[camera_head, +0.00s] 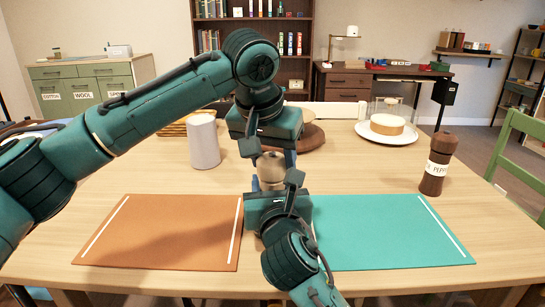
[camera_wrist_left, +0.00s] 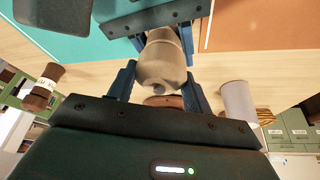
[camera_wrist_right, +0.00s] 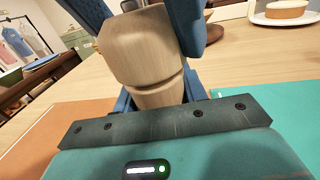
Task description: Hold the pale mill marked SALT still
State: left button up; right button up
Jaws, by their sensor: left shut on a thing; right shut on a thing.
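The pale wooden mill (camera_head: 270,168) stands upright at the middle of the table, between the two mats. It also shows in the left wrist view (camera_wrist_left: 163,65) and the right wrist view (camera_wrist_right: 140,50). My left gripper (camera_head: 272,158) reaches it from above and is shut on its upper part. My right gripper (camera_head: 271,186) comes from the near side and is shut on its lower part. No SALT marking is visible; the grippers hide much of the mill, including its foot.
An orange mat (camera_head: 165,235) lies left and a teal mat (camera_head: 390,235) right, each with white lines. A dark mill with a partly readable PEPPER label (camera_head: 437,165) stands at right. A pale cylinder (camera_head: 204,142) stands behind left; a cake plate (camera_head: 386,135) is behind right.

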pick_arm(q)
jog(key=c, duration=0.3)
jog(key=shift+m, duration=0.3)
jog(key=m+h, duration=0.1)
jog(key=m, duration=0.1)
jog(key=m+g, duration=0.1)
jog(key=m, duration=0.2)
jog(key=shift+h, duration=0.4)
jog(key=m+g, duration=0.1)
jog(key=m, duration=0.2)
jog(key=m+g, duration=0.1)
jog(key=m, duration=0.2)
jog(key=shift+m+h, duration=0.3)
jog(key=shift+h, duration=0.1)
jog(key=shift+r+g, duration=0.1)
jog(key=shift+g, duration=0.2)
jog(key=o, duration=1)
jog(key=shift+c, duration=0.2)
